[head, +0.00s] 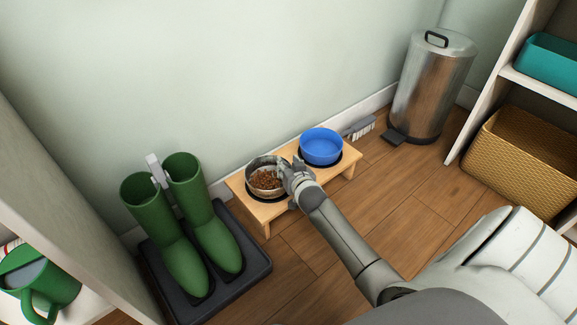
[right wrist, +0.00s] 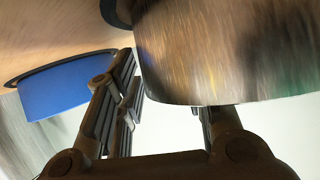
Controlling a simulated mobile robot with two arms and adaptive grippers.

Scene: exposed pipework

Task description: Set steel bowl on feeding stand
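The steel bowl (head: 264,180), filled with brown kibble, sits at the left hole of the low wooden feeding stand (head: 267,211). A dark ring shows below the bowl; whether it is fully seated is hard to tell. My right gripper (head: 289,172) is at the bowl's right rim. In the right wrist view the bowl (right wrist: 225,50) fills the upper right, and the right gripper's fingers (right wrist: 168,95) stand apart. One finger is beside the bowl's wall; the other passes partly behind its rim. Contact is unclear. My left gripper is out of view.
A blue bowl (head: 321,146) sits in the stand's right hole. Green boots (head: 188,230) on a dark tray (head: 255,262) stand close on the left. A brush (head: 359,126), steel bin (head: 431,85) and wicker basket (head: 522,160) are to the right. Floor in front is clear.

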